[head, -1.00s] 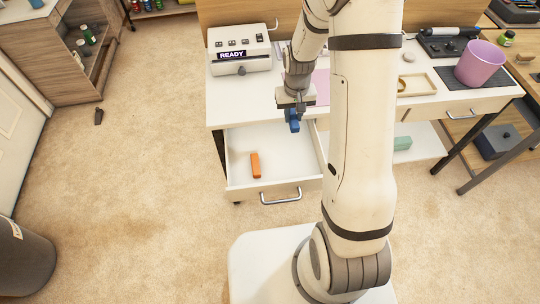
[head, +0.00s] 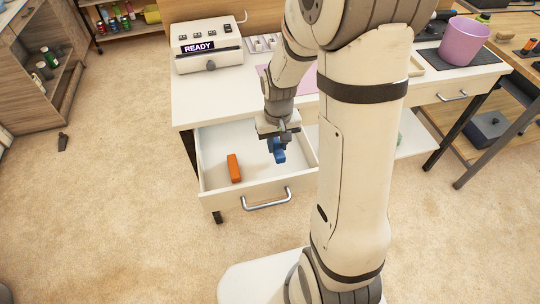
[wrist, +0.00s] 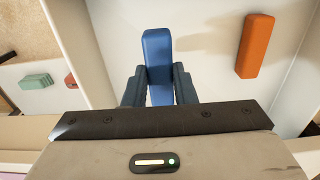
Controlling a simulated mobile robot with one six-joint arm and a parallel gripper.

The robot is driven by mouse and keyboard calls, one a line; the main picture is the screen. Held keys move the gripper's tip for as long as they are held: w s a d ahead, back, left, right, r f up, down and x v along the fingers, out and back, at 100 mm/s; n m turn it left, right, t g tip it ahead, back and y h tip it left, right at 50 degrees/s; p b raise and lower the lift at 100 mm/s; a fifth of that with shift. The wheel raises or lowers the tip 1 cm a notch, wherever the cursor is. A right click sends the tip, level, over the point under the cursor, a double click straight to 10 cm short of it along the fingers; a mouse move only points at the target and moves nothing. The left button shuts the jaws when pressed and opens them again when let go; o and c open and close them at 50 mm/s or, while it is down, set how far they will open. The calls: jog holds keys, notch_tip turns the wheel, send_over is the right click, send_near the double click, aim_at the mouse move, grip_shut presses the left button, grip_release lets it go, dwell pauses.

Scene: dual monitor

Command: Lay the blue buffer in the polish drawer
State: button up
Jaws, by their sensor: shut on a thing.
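The blue buffer (head: 279,152) is a small blue block. My gripper (head: 277,143) is shut on it, over the open white drawer (head: 219,188) in the head view. In the wrist view the blue buffer (wrist: 157,58) stands out between the two dark fingers of my gripper (wrist: 158,85). An orange block (head: 234,168) lies in the drawer, left of the blue buffer; it also shows in the wrist view (wrist: 257,46). I cannot tell whether the buffer touches the drawer floor.
The white desk (head: 197,103) carries a machine with a "READY" display (head: 206,54) and a purple bin (head: 463,42). The drawer has a metal handle (head: 266,201). In the wrist view, pale green blocks (wrist: 36,81) lie beyond the drawer wall.

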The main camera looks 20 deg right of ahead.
aim_at(277, 154)
jog(key=shift+f+b, duration=0.45)
jog(key=shift+f, duration=1.85)
jog(key=shift+f, duration=0.2)
jog(key=o, duration=1)
jog(key=shift+c, duration=0.2)
jog(key=shift+r, duration=0.1)
